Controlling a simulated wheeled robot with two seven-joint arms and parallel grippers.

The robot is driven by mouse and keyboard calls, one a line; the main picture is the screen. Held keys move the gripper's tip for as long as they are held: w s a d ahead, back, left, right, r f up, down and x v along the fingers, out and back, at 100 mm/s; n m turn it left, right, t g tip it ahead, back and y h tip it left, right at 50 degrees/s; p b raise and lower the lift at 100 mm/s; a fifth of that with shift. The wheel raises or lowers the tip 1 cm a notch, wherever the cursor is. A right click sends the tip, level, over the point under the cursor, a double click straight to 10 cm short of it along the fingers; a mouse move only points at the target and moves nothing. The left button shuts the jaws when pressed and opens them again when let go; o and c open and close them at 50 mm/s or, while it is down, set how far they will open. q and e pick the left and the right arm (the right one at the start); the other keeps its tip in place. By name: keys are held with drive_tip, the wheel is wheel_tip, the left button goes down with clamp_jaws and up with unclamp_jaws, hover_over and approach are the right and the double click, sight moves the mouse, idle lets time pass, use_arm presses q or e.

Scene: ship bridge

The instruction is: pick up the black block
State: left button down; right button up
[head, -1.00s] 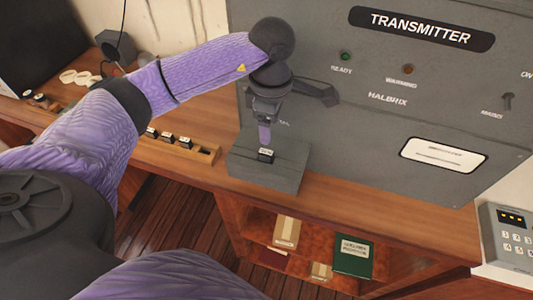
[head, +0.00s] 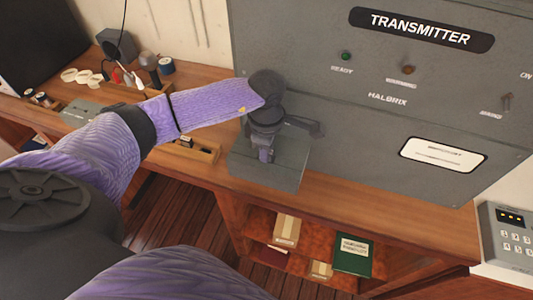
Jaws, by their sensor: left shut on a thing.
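My left gripper (head: 265,155) points down at the top of a grey box (head: 265,178) on the wooden desk, against the transmitter cabinet. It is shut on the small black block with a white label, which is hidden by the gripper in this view. Whether the block still touches the box top cannot be told. Another black block (head: 186,141) shows in a wooden rack (head: 206,153) left of the box, partly behind my left arm. My right gripper is not in view.
The grey transmitter cabinet (head: 370,110) rises right behind the box. A keypad (head: 510,230) is at the far right. A shelf below holds a green book (head: 353,255) and cartons (head: 286,231).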

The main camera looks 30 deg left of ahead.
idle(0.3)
use_arm(q)
wheel_tip(320, 180, up, 10)
idle(0.3)
